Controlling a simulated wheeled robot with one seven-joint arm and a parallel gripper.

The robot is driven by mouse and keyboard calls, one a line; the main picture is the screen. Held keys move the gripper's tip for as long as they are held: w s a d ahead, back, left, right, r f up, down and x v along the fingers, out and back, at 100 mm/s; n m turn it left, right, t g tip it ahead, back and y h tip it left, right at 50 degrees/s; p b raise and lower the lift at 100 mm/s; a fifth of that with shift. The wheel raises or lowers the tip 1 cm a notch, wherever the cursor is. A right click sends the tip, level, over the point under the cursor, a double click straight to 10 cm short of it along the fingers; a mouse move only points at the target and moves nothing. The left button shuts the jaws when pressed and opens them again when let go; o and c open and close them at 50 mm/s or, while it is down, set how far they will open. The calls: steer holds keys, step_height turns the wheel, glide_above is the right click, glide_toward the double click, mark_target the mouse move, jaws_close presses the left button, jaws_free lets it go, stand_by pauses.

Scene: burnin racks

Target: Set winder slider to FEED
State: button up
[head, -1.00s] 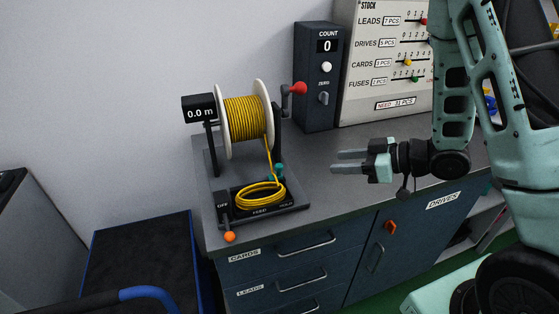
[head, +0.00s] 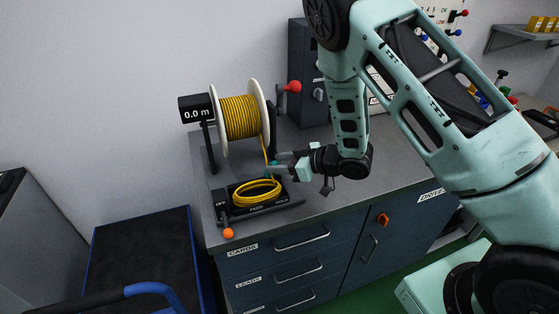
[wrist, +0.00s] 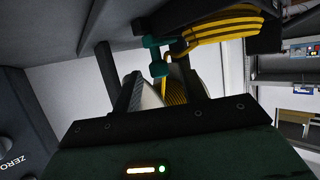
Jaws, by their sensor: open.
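The winder (head: 283,204) stands on the left part of the bench, with a spool of yellow cable (head: 241,117) and a yellow coil (head: 256,192) in front. Its front panel reads OFF, FEED and HOLD from left to right. The slider's orange knob (head: 228,234) sits at the left end, by OFF. My gripper (head: 274,164) is open and empty, just right of the spool and behind the coil, near a teal cable guide (wrist: 157,58). The spool and coil show beyond the fingers (wrist: 162,85) in the wrist view; the orange knob does not show there.
A red-knobbed crank (head: 293,87) sticks out right of the spool. The dark COUNT box (head: 303,75) stands behind my arm. A 0.0 m display (head: 197,108) is at the winder's left. Free bench (head: 330,200) lies right of the winder.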

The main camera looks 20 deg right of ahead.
mark_target(254, 182)
steer(key=shift+a+f, duration=0.1)
steer(key=shift+c, duration=0.3)
jaws_close()
steer(key=a+b, duration=0.1)
steer(key=a, duration=0.6)
steer(key=shift+a+b, duration=0.25)
steer(key=shift+b, duration=0.05)
steer(key=shift+o, duration=0.3)
jaws_free()
steer(key=shift+a, duration=0.1)
